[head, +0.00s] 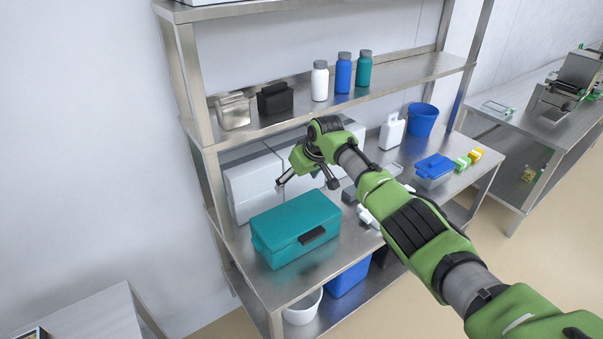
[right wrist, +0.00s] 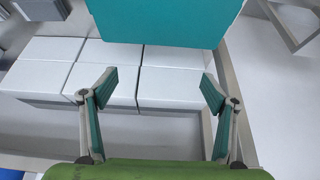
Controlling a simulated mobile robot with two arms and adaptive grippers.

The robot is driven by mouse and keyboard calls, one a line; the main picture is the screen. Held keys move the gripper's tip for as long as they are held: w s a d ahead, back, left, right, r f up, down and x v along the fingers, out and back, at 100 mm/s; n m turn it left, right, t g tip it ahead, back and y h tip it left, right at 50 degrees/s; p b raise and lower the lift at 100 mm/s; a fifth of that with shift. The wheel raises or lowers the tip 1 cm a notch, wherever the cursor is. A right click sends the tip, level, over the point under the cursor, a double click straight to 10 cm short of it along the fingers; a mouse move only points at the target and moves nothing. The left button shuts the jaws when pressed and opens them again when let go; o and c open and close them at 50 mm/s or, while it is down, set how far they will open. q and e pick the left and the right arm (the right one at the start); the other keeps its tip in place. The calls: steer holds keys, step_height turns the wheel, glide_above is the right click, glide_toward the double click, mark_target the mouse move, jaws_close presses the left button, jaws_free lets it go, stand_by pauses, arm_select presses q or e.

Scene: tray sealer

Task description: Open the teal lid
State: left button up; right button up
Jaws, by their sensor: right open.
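The teal box has a flat teal lid (head: 290,215) that looks shut, with a black handle (head: 312,235) on its front side. It stands at the left end of the metal shelf's middle level. In the right wrist view a teal surface (right wrist: 165,22) fills the top of the picture, beyond the fingertips. My right gripper (head: 307,184) is open and empty, above and behind the box, apart from the lid. Its two spread fingers (right wrist: 158,85) show in the right wrist view. My left gripper is not in view.
White boxes (head: 253,189) stand behind the teal box. A blue lidded container (head: 434,168), a white bottle (head: 392,132) and a blue bucket (head: 422,120) stand to the right. An upper shelf (head: 405,75) with bottles overhangs the back. A white bowl (head: 302,309) sits below.

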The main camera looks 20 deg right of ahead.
steer(key=v, duration=1.2)
steer(key=shift+f, duration=0.1)
